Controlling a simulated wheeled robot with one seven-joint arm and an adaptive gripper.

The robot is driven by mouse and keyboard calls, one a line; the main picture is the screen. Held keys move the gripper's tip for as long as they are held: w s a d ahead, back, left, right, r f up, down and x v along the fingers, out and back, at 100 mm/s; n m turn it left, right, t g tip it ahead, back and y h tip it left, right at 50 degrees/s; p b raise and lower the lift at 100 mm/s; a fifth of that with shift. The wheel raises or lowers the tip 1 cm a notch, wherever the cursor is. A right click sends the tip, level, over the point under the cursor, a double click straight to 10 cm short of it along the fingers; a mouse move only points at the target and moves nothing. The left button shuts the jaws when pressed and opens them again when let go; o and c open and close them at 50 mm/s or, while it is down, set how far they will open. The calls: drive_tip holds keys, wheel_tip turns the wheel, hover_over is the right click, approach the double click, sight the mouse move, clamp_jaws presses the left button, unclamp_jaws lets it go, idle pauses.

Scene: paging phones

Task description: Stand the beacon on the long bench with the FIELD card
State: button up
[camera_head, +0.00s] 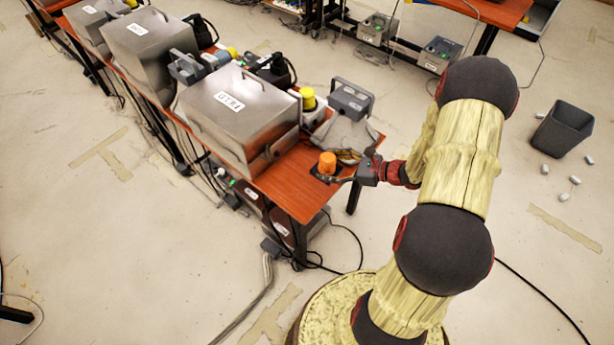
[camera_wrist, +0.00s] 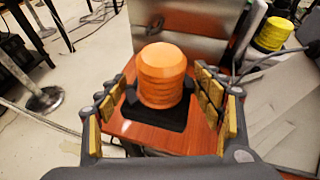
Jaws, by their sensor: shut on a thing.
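An orange beacon (camera_head: 327,162) with a dark square base is at the near end of the long wooden bench (camera_head: 293,196). My gripper (camera_head: 338,178) reaches in from the right and is shut on the beacon's base. In the wrist view the beacon (camera_wrist: 161,75) stands upright between the two fingers (camera_wrist: 158,100), over the bench top. I cannot tell whether its base touches the wood. A white card (camera_head: 228,101) on the nearest steel case appears to read FIELD, in small print. The case's side (camera_wrist: 190,40) is just behind the beacon in the wrist view.
A grey device (camera_head: 350,100) and a yellow-topped beacon (camera_head: 308,98) stand right of the nearest case (camera_head: 240,125). More steel cases with cards (camera_head: 150,55) line the bench farther back. Cables lie on the floor. A dark bin (camera_head: 563,128) stands at the right.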

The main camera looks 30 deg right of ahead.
sight(318, 165)
drive_tip(key=b+x, duration=0.1)
drive_tip(key=x, duration=0.3)
drive_tip(key=shift+w+f, duration=0.2)
drive_tip(key=shift+f, duration=0.05)
drive_tip(key=w+f, duration=0.1)
drive_tip(key=w+a+f+b, duration=0.1)
drive_tip(key=f, duration=0.1)
drive_tip(key=w+a+f+b, duration=0.1)
drive_tip(key=f, duration=0.1)
drive_tip(key=shift+w, duration=0.25)
drive_tip(key=shift+w+f+b, duration=0.2)
drive_tip(key=shift+f+b, duration=0.75)
drive_tip(key=shift+f, duration=0.75)
drive_tip(key=shift+f, duration=0.2)
drive_tip(key=o, duration=2)
drive_tip(key=shift+a, duration=0.1)
drive_tip(key=shift+o, duration=0.3)
drive_tip(key=shift+r, duration=0.1)
